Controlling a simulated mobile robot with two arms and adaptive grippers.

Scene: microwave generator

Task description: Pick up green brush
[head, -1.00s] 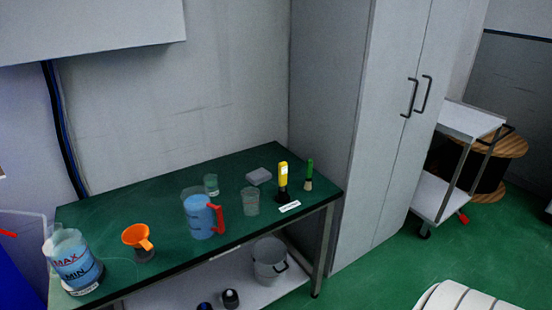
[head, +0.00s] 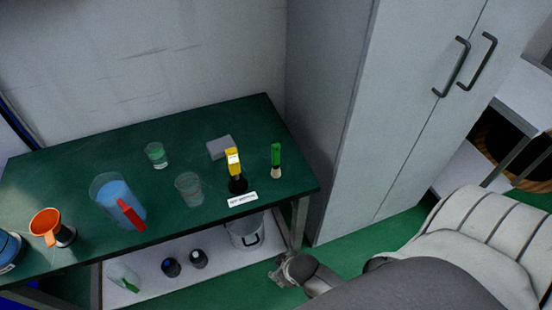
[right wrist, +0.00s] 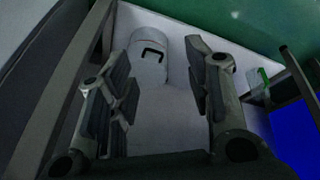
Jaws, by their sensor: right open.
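The green brush (head: 276,160) stands upright near the right end of the dark green tabletop (head: 190,223), its green handle up and its pale bristles down. It is to the right of a yellow-and-black tool (head: 235,168). My right gripper (head: 278,271) is low, in front of the table's right leg and below the tabletop, well apart from the brush. In the right wrist view my right gripper (right wrist: 164,92) is open and empty, with its fingers apart over the lower shelf. The brush does not show in the right wrist view. My left gripper is not in view.
A grey block (head: 220,147), a clear beaker (head: 189,188), a small glass (head: 156,155), a blue-filled jug (head: 117,200) and an orange funnel (head: 45,226) stand on the table. A white bucket (head: 246,232) is on the lower shelf. A tall grey cabinet (head: 390,110) rises on the right.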

